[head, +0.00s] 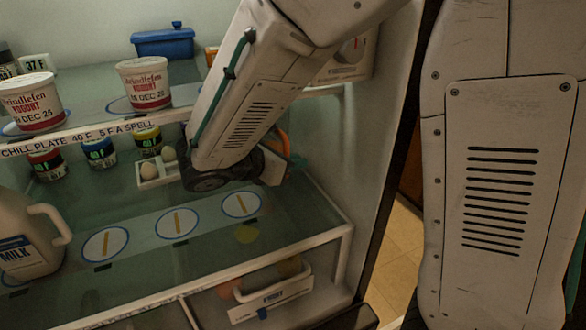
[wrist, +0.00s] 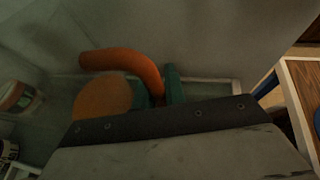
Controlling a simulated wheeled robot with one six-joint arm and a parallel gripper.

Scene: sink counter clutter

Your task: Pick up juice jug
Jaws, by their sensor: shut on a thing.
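The orange juice jug (wrist: 104,97) shows in the wrist view with a round top and a curved handle arching to the right. My gripper (wrist: 157,88) has its teal fingers on either side of the lower right part of the handle and is shut on it. In the head view only a small orange piece of the jug (head: 283,142) shows beside the end of my arm, with a bit of teal finger. My arm hides most of the jug there, so I cannot tell whether it touches the shelf.
A milk jug (head: 26,240) stands at the left on the lower glass shelf. Yogurt tubs (head: 147,84) stand on the upper shelf. Small jars (head: 100,152) and an egg holder (head: 158,172) sit left of my gripper. The fridge wall (head: 335,165) is close on the right. Three ringed shelf spots are empty.

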